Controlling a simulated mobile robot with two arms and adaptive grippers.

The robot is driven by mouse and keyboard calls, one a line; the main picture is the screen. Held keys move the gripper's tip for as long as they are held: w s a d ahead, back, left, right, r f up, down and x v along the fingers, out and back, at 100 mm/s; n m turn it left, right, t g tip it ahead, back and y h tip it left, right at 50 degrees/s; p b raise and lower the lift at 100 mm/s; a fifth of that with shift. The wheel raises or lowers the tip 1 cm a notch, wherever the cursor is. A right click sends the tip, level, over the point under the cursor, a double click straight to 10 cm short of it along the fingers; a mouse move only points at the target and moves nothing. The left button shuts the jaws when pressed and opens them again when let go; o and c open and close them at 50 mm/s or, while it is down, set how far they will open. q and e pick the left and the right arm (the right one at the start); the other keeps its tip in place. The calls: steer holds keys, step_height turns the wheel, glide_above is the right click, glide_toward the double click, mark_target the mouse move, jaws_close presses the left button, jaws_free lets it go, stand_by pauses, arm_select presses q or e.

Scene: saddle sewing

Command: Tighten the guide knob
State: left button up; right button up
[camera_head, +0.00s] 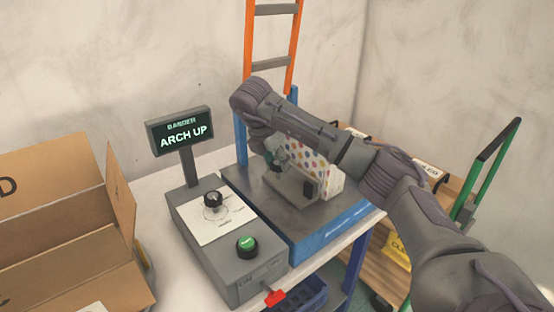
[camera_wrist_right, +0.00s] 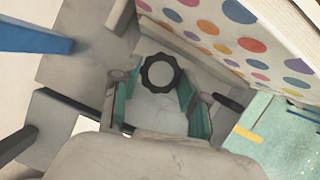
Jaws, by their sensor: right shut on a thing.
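The guide knob (camera_wrist_right: 161,73), a dark scalloped ring with a pale centre, sits between the teal fingers of my right gripper (camera_wrist_right: 160,84) in the wrist view. The fingers are shut on it from both sides. In the head view my right gripper (camera_head: 275,159) reaches down at the grey machine (camera_head: 290,186), in front of a white panel with coloured dots (camera_head: 313,164). The knob is hard to make out there behind the gripper. My left gripper is not in view.
A grey control box (camera_head: 222,264) carries a black dial (camera_head: 213,199), a green button (camera_head: 247,243) and a red switch (camera_head: 273,297). A display (camera_head: 180,131) reads "BANDER ARCH UP". An open cardboard box (camera_head: 60,240) is at left, a ladder (camera_head: 270,62) behind.

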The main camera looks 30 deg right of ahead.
steer(key=m, duration=0.1)
steer(key=m+g+p, duration=0.1)
steer(key=m, duration=0.1)
steer(key=shift+w+r, duration=0.15)
steer(key=shift+r, duration=0.1)
steer(key=m+g+p, duration=0.1)
steer(key=m+p, duration=0.1)
steer(key=m, duration=0.1)
steer(key=shift+w+m+g, duration=0.15)
steer(key=shift+m+g, duration=0.15)
steer(key=shift+d+m+g+p, duration=0.1)
steer(key=shift+m+g+p, duration=0.3)
steer(key=shift+m+p, duration=0.55)
steer(key=shift+w+f+m+g+y, duration=0.15)
steer(key=shift+m+g+y, duration=0.25)
steer(key=shift+m, duration=0.85)
steer(key=o, duration=0.9)
steer(key=shift+c, duration=0.2)
steer(key=v, duration=1.2)
